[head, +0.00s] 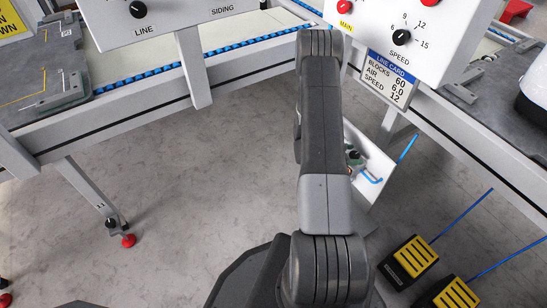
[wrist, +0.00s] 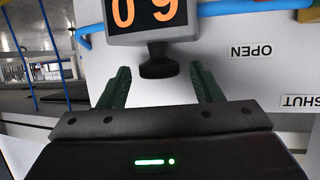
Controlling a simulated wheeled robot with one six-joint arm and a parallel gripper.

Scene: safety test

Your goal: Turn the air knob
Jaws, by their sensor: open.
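The black air knob (wrist: 158,62) juts from below a dark display with orange digits (wrist: 148,12) in the wrist view. That view is upside down, and the digits look like "0 9" there. My gripper (wrist: 161,76) is open, with one green finger on each side of the knob. Gaps show between the knob and both fingers. I cannot tell whether the fingertips reach as far as the knob.
Upside-down labels OPEN (wrist: 252,51) and SHUT (wrist: 300,101) mark the white panel, with blue pipe (wrist: 250,7) alongside. A line card (head: 388,78) reads blocks 60, air 6.0, speed 12. A SPEED dial (head: 402,37) sits above. Yellow pedals (head: 408,262) stand on the floor.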

